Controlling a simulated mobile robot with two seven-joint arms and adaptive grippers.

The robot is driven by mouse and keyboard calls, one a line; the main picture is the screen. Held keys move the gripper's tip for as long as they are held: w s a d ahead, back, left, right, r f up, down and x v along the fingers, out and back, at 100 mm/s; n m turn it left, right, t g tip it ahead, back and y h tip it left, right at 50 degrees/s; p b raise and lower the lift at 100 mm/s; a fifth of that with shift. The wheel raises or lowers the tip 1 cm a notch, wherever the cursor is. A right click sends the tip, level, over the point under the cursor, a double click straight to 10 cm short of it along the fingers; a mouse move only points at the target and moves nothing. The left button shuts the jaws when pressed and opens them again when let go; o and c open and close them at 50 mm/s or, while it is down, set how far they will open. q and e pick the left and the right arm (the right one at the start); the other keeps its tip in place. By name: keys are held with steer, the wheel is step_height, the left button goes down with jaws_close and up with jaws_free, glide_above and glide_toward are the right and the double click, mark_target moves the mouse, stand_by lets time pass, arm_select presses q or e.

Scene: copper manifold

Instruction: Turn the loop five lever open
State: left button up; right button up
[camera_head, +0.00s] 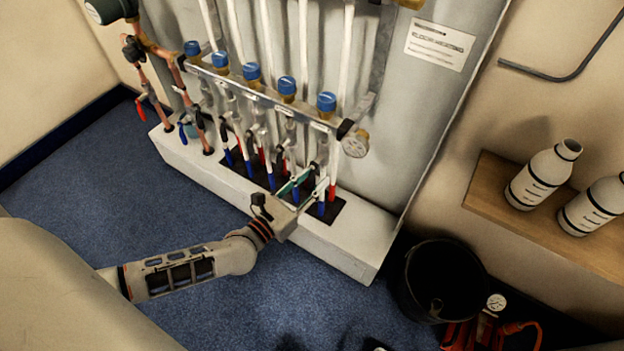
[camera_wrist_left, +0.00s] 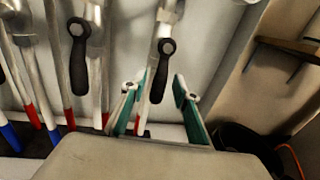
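The copper manifold's bar (camera_head: 262,92) carries a row of several blue caps, with black-handled valves on the pipes below. The rightmost valve's black lever (camera_wrist_left: 161,72), which appears to be loop five's, hangs down along its pipe, slightly tilted, in the left wrist view. My left gripper (camera_head: 306,180) is at the lower right of the manifold. In the left wrist view its teal fingers (camera_wrist_left: 157,92) are open, one on each side of this lever, with no clear contact. In the head view the gripper partly hides the lever. My right gripper is not in view.
Another black lever (camera_wrist_left: 78,60) hangs close to the left of my fingers. A white plinth (camera_head: 345,235) runs beneath the pipes. A black bucket (camera_head: 440,282) stands at the right, below a wooden shelf (camera_head: 530,215) with white bottles (camera_head: 543,176).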

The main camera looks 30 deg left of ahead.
arm_select(q)
steer(key=shift+s+a+f, duration=0.1)
steer(key=shift+s, duration=0.4)
steer(key=s+a, duration=0.2)
steer(key=s, duration=0.8)
steer(key=shift+s, duration=0.4)
